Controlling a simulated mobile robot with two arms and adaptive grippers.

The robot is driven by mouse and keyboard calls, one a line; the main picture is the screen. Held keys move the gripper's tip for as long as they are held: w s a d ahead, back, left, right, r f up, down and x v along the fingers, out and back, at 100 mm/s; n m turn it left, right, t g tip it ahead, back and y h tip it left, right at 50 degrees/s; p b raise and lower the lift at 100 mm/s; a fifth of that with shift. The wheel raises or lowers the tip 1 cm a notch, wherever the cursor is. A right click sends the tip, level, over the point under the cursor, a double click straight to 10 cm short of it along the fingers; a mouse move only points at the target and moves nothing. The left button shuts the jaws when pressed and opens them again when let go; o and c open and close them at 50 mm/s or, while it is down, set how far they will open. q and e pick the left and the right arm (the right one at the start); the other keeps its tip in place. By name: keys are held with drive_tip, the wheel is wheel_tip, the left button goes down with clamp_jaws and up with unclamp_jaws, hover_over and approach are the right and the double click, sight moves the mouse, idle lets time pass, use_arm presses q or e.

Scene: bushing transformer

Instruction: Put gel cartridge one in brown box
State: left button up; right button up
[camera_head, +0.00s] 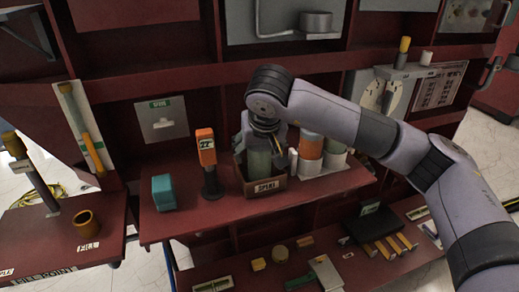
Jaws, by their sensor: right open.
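The brown box (278,184) stands on the red shelf, with a label on its front that seems to read "SPENT". A grey-green cylinder (259,163), which looks like a gel cartridge, stands roughly upright in the box. My right gripper (262,143) is open over the box, at the top of this cylinder. The wrist hides part of the fingers, so I cannot tell whether they touch it. I cannot read any cartridge number. My left gripper is out of view.
An orange handheld device (206,150) stands upright left of the box, with a teal block (163,192) further left. The lower shelf (240,268) holds several small parts. The shelf's front left is clear.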

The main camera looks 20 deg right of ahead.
drive_tip(key=shift+r, duration=0.15)
drive_tip(key=shift+s+r, duration=0.15)
drive_tip(key=shift+r, duration=0.2)
use_arm(q)
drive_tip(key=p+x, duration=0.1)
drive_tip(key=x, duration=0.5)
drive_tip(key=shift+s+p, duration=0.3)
drive_tip(key=shift+p, duration=0.1)
use_arm(e)
drive_tip(key=d+v, duration=0.1)
drive_tip(key=v, duration=1)
drive_tip(key=shift+a, duration=0.5)
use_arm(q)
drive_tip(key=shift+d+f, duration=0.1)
use_arm(e)
drive_tip(key=shift+r, duration=0.1)
